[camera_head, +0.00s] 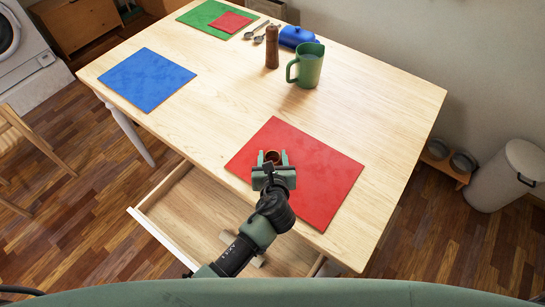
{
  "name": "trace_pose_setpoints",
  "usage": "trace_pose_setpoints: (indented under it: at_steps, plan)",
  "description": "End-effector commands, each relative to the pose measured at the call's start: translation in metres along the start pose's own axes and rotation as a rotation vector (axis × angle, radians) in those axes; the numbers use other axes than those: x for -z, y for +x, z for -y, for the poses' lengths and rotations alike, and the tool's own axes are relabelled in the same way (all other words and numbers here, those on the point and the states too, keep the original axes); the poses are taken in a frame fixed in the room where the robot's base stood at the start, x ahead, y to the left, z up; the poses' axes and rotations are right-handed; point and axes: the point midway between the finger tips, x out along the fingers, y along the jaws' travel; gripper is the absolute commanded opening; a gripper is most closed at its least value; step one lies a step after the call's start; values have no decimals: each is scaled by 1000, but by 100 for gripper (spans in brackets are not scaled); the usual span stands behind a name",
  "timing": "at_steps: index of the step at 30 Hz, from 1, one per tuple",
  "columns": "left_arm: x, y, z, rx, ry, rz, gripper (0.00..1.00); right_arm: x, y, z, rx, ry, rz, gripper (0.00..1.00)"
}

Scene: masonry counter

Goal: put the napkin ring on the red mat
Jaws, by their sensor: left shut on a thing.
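The red mat (320,188) lies flat on the wooden table near its front edge. My left gripper (272,158) is over the left part of the red mat, its fingers pointing away from me. It is shut on the napkin ring (272,155), a small brown-red ring between the two fingertips. The ring appears within the mat's outline; I cannot tell whether it touches the mat. My gripper body hides part of the mat. My right gripper is not in view.
An open drawer (190,212) juts out below the table's front edge. A blue mat (148,79) lies at the left. A green pitcher (308,66), a brown mill (272,47) and a blue butter dish (296,37) stand farther back. The table's middle is clear.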

Motion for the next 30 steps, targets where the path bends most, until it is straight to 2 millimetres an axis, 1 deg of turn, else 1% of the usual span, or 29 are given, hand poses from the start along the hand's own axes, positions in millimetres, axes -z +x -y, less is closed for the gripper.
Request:
trace_pose_setpoints:
  at_steps: [8,9,11,20,23,26,30]
  plan:
    - [2,1,0,0,1,0,10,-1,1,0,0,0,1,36]
    - [2,1,0,0,0,0,53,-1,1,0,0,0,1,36]
    - [2,1,0,0,0,0,70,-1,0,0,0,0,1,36]
    - [1,1,0,0,0,0,70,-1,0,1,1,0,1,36]
    - [-2,-3,0,0,-1,0,70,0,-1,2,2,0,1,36]
    - [0,-16,0,0,-1,-1,70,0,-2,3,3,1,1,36]
    - [0,-45,0,2,-1,-2,70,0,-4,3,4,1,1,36]
